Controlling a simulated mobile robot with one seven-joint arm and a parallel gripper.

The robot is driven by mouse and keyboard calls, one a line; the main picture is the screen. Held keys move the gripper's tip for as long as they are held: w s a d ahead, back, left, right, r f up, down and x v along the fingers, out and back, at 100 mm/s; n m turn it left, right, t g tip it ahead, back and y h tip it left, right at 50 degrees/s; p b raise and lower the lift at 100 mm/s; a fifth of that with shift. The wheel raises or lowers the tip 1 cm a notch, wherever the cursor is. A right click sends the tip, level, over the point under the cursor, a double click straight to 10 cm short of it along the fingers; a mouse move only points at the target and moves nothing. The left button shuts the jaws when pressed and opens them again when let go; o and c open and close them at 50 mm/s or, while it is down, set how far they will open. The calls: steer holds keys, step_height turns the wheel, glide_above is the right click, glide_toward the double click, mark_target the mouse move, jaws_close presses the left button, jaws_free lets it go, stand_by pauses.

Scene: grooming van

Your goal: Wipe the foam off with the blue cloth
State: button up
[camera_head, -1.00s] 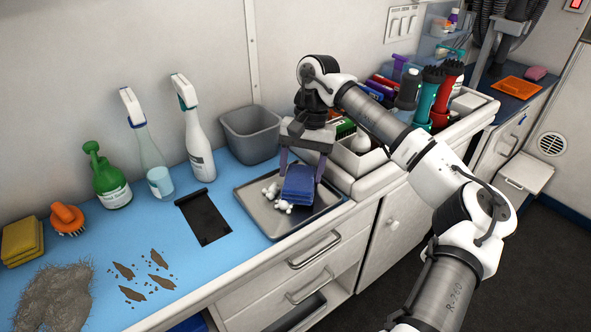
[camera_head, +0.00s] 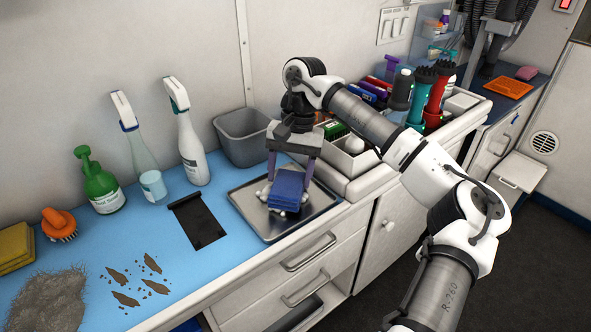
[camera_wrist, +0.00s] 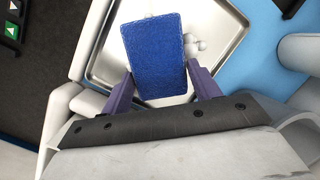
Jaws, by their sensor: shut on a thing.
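The blue cloth (camera_head: 287,188) is a folded pad held between the purple fingers of my gripper (camera_head: 291,180). My gripper points down over the metal tray (camera_head: 314,215), shut on the cloth. White foam blobs (camera_head: 264,194) show around the left and lower edges of the cloth on the tray. In the wrist view the cloth (camera_wrist: 155,55) hides the middle of the tray (camera_wrist: 107,62), and a little foam (camera_wrist: 195,45) shows at its right edge. I cannot tell how much foam is under the cloth.
A grey bin (camera_head: 243,140) stands behind the tray. A black flat plate (camera_head: 199,219) lies to its left, with spray bottles (camera_head: 188,140) behind. A white organiser (camera_head: 352,160) with bottles and boxes stands close on the right. Dirt flakes (camera_head: 139,280) lie front left on the blue counter.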

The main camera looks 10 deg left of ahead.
steer(key=shift+s+a+f+b, duration=0.2)
steer(key=shift+s+a+b, duration=0.2)
steer(key=shift+s+a, duration=0.6)
steer(key=shift+s+a+f+b, duration=0.15)
steer(key=shift+s+a+b, duration=0.4)
steer(key=shift+s, duration=0.7)
steer(key=shift+w+a+r+p, duration=0.1)
steer(key=shift+w+a+p, duration=0.2)
steer(key=shift+a, duration=0.45)
steer(key=shift+w+d+r, duration=0.1)
steer(key=shift+w+d, duration=0.1)
steer(key=shift+w, duration=0.25)
steer(key=shift+w+d+r, duration=0.1)
steer(key=shift+w+d, duration=0.1)
steer(key=shift+w, duration=0.25)
steer(key=shift+w+d+f+p, duration=0.1)
steer(key=shift+w+d+p, duration=0.2)
steer(key=shift+w+d, duration=0.95)
steer(key=shift+w+d+f+p, duration=0.1)
steer(key=shift+w+d+p, duration=0.15)
steer(key=shift+w+d, duration=1)
steer(key=shift+w+a, duration=0.1)
steer(key=shift+a, duration=0.1)
steer(key=shift+f, duration=0.1)
